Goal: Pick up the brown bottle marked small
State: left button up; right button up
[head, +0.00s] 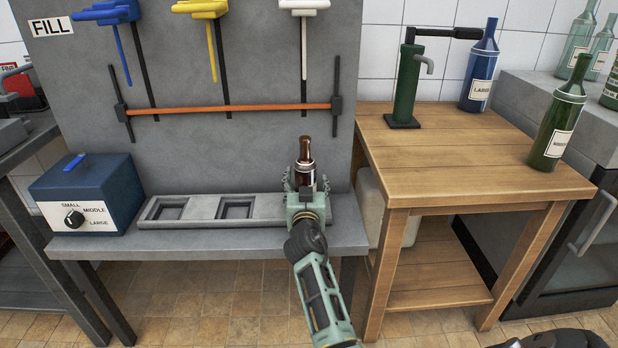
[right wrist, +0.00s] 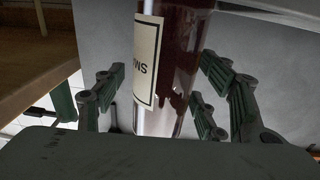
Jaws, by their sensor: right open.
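The brown bottle (head: 305,163) stands upright at the right end of the grey tray on the filling bench. In the right wrist view the bottle (right wrist: 180,60) shows a cream label with the letters "SM" in sight; the rest of the label is turned away. My right gripper (head: 305,188) is at the bottle from the front and hides its lower part in the head view. In the right wrist view its open fingers (right wrist: 160,97) stand on either side of the bottle, with gaps visible. My left gripper is not in view.
The grey tray (head: 270,207) has square recesses to the left. A blue box with a size dial (head: 88,195) stands at the bench's left. Coloured taps (head: 207,10) and an orange bar (head: 230,109) are above. A wooden table (head: 455,165) at right holds a green pump (head: 407,85) and bottles.

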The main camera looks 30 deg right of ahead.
jog(key=shift+w, duration=0.15)
jog(key=shift+a+r, duration=0.2)
grip_shut()
jog(key=shift+r, duration=0.15)
dwell(0.4)
